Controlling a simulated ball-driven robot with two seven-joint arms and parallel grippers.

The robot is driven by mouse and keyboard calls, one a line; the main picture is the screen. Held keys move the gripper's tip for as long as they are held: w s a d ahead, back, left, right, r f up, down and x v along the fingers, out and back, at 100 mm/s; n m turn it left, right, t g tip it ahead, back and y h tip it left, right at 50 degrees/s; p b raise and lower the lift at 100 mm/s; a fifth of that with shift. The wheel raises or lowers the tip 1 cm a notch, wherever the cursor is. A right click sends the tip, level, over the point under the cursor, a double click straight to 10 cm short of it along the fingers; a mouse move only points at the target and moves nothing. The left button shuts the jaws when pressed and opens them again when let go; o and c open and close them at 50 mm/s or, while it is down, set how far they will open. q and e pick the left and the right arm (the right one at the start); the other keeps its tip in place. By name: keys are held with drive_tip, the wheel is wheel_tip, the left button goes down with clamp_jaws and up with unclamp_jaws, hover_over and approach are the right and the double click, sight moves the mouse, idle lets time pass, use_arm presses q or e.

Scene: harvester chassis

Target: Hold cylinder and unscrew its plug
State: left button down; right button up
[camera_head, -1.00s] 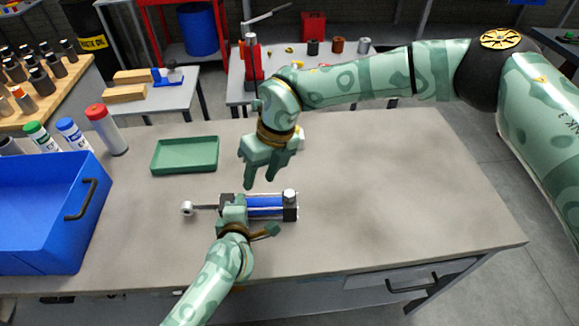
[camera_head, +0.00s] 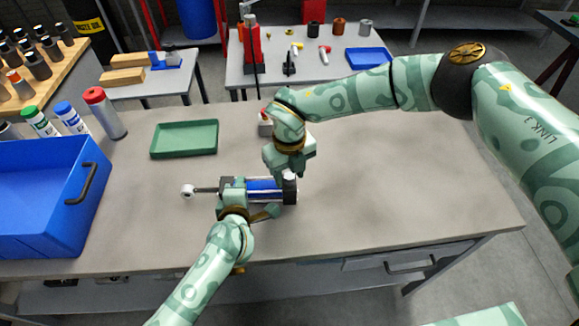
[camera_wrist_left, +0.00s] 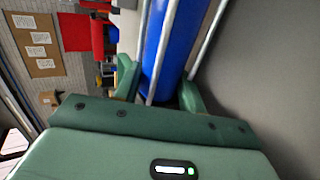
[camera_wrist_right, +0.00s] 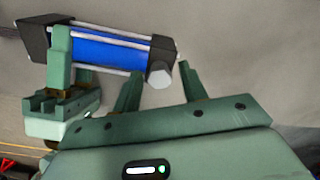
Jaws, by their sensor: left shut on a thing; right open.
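The blue cylinder (camera_head: 262,190) with dark end blocks and silver tie rods lies on the grey workbench, its rod and eye pointing left. My left gripper (camera_head: 232,188) is shut around its body near the rod-side block. The left wrist view shows the blue barrel (camera_wrist_left: 172,40) between the fingers. My right gripper (camera_head: 285,172) is over the right end block, open. In the right wrist view the silver hex plug (camera_wrist_right: 160,74) on that block appears between the open fingertips (camera_wrist_right: 161,66), with no clear contact. In the head view the right gripper hides the plug.
A green tray (camera_head: 185,139) lies behind the cylinder. A blue bin (camera_head: 45,215) stands at the left, with several capped bottles (camera_head: 104,112) behind it. A small object with a red top (camera_head: 265,124) is beside my right wrist. The bench's right side is clear.

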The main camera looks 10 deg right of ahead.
use_arm(q)
drive_tip(key=shift+f, duration=0.1)
use_arm(e)
clamp_jaws()
drive_tip(key=shift+n, duration=0.9)
drive_tip(key=shift+r, duration=0.3)
drive_tip(key=shift+r, duration=0.85)
